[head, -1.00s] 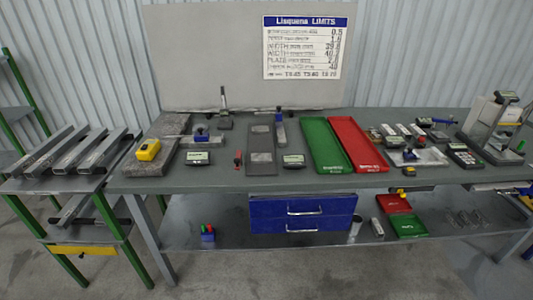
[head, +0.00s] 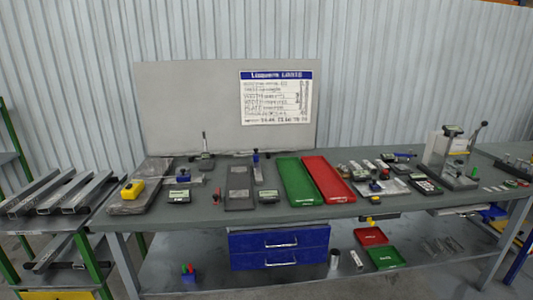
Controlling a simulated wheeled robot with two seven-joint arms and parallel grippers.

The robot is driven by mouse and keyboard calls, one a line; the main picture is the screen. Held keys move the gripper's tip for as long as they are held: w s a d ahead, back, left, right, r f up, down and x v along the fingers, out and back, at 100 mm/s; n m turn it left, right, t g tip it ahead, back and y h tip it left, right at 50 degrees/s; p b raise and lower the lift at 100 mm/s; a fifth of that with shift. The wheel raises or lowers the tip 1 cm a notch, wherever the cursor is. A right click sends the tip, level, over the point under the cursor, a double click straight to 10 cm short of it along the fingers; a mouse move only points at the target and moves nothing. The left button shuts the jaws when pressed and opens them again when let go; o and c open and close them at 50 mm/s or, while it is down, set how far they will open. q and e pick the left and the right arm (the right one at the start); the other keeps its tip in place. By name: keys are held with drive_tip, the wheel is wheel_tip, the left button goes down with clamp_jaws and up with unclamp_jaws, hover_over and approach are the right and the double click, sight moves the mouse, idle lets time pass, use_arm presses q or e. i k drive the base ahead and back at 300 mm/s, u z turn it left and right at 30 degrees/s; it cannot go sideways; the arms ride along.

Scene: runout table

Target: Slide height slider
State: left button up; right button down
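I cannot tell for sure which part is the height slider. A dark stand with a thin upright post (head: 204,152) stands at the back of the table. Right of it, a grey upright tool with a blue part (head: 257,168) stands behind a small display box (head: 268,196). Another blue-topped tool (head: 183,177) sits further left, near a second display box (head: 176,196). A lever-armed device (head: 455,160) stands at the right. Neither of my grippers is in view.
The grey table (head: 225,218) holds a dark plate (head: 239,187), a green tray (head: 298,183), a red tray (head: 327,181) and a yellow block (head: 132,189) on a grey slab. Blue drawers (head: 279,247) hang below. Metal bars (head: 85,193) lie on a left rack.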

sight(204, 155)
drive_tip(key=z, duration=0.35)
drive_tip(key=i, duration=1.2)
drive_tip(key=u, duration=1.2)
drive_tip(key=i, duration=0.75)
drive_tip(key=u, duration=0.6)
